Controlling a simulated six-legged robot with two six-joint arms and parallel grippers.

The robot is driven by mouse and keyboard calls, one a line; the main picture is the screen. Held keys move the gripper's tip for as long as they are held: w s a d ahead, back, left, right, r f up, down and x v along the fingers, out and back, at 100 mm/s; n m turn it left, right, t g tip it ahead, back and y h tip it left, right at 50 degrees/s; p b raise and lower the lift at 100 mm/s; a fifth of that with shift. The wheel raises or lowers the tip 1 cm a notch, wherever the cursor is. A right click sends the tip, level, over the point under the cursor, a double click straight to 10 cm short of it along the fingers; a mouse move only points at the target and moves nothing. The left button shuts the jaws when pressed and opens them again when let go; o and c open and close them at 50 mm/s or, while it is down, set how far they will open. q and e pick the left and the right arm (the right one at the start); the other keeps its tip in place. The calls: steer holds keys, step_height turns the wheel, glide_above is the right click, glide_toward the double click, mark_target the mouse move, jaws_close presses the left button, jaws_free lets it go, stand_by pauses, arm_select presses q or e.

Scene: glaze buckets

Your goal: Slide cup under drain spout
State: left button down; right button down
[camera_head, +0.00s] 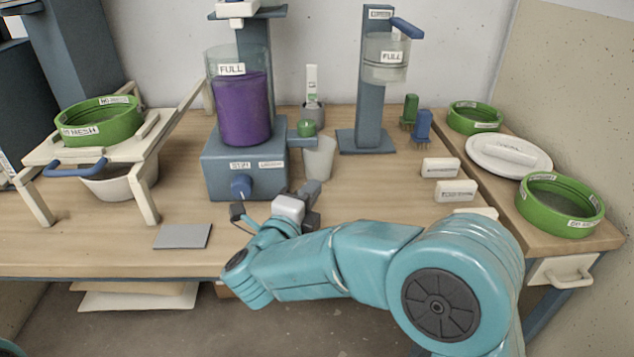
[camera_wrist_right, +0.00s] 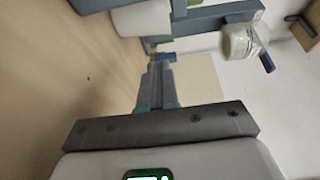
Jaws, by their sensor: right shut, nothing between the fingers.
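The pale cup (camera_head: 319,157) stands upright on the table at the right side of the blue-grey mixer base (camera_head: 245,165). The drain spout, with a green knob (camera_head: 306,128), juts from the base just above the cup's rim; the cup looks to be at least partly under it. In the right wrist view the cup (camera_wrist_right: 140,18) shows at the top edge, cut off, beside the grey spout block (camera_wrist_right: 195,18). My right gripper (camera_head: 311,191) is shut and empty, in front of the cup and apart from it. My left gripper is out of view.
A clear tank with purple liquid (camera_head: 243,108) sits on the base. A sieve stand (camera_head: 88,150) is at left, a grey tile (camera_head: 183,236) at front. A second stand (camera_head: 366,138), brushes (camera_head: 422,125) and white blocks (camera_head: 440,167) are at right.

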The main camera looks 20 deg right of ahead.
steer(key=v, duration=0.5)
steer(key=shift+s+a, duration=0.2)
steer(key=shift+s, duration=0.05)
